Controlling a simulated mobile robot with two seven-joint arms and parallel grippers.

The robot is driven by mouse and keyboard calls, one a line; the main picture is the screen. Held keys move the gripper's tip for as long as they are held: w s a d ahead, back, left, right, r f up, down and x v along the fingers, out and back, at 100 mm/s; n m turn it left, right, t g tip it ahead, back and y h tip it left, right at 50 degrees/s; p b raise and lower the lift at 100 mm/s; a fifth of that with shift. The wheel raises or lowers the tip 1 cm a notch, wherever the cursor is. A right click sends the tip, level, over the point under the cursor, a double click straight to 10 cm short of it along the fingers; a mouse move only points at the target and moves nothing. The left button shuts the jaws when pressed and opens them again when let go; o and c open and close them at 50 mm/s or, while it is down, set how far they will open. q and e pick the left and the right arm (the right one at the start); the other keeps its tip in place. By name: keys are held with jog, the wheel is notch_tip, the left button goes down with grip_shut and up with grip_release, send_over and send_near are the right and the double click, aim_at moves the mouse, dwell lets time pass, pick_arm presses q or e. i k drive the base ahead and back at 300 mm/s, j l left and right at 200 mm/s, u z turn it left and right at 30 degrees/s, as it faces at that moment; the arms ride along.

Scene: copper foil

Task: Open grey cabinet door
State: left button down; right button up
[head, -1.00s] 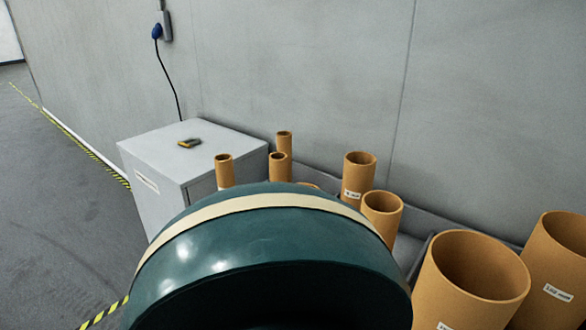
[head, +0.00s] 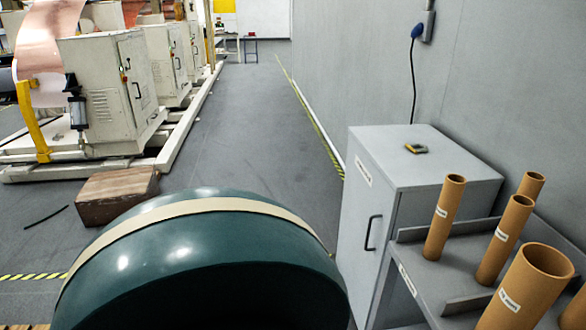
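The grey cabinet (head: 440,165) stands against the wall at the right of the head view. Its door (head: 355,205) is on the side facing left and looks shut. The door has a white label near its top and a dark upright bar handle (head: 372,232). The lower part of the door is partly hidden. Neither of my grippers is in view, and nothing is seen touching the handle.
A grey rack (head: 415,255) with brown tubes (head: 445,215) stands close to the cabinet at right. A small yellow and black item (head: 415,148) lies on the cabinet. A wooden block (head: 117,195) and machines (head: 105,90) stand at left. Grey floor (head: 250,130) between is open.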

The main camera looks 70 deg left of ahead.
aim_at(369, 206)
jog(key=u, duration=1.7)
jog(key=i+j+z, duration=0.15)
jog(key=i+j, duration=0.15)
jog(key=i, duration=0.3)
jog(key=i+j+z, duration=0.2)
jog(key=i+j, duration=0.2)
jog(key=i, duration=0.15)
